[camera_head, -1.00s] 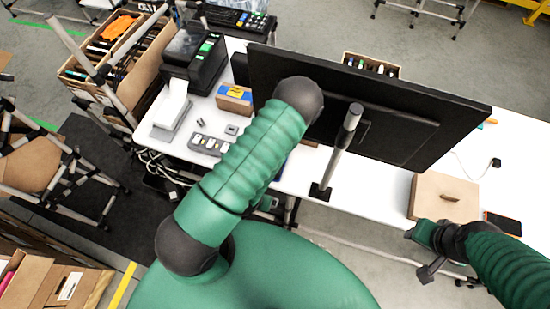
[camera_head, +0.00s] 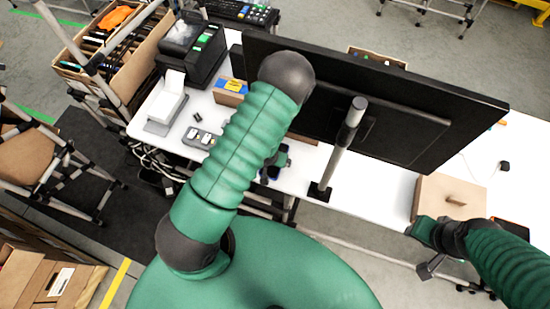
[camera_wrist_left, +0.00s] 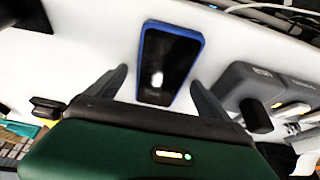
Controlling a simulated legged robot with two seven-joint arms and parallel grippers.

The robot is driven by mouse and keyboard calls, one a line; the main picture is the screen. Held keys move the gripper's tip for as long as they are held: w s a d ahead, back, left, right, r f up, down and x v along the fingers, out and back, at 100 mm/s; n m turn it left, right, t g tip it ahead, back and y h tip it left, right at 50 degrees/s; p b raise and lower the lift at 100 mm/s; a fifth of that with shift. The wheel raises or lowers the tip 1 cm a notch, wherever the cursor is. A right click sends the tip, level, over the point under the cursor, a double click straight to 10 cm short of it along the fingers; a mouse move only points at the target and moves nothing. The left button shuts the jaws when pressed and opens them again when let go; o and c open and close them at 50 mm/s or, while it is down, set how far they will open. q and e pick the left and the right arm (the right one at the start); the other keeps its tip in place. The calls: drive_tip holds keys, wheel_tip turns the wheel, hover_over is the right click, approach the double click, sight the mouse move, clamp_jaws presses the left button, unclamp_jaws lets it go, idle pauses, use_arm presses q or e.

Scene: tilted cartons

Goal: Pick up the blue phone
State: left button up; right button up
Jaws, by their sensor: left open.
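The blue phone (camera_wrist_left: 169,64) lies on the white table in the left wrist view, with a dark screen and a blue rim. My left gripper (camera_wrist_left: 158,85) is open, one finger on each side of the phone's near part. The fingers look apart from the phone, and nothing is held. In the head view, my left gripper (camera_head: 279,160) shows only partly beside my green forearm, which hides most of that area. My right gripper (camera_head: 426,250) is at the table's front right; its jaw state is unclear.
A monitor (camera_head: 400,105) on a stand spans the table's middle. A cardboard box (camera_head: 435,195) is near my right gripper. A grey multi-slot device (camera_wrist_left: 262,88) sits right of the phone. A black printer (camera_head: 190,50) and small carton (camera_head: 229,90) stand at left.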

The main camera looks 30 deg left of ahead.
use_arm(q)
drive_tip(key=shift+s, duration=0.15)
drive_tip(key=shift+r, duration=0.1)
drive_tip(key=shift+c, duration=1.2)
drive_tip(key=c, duration=1.4)
drive_tip(key=shift+c, duration=0.2)
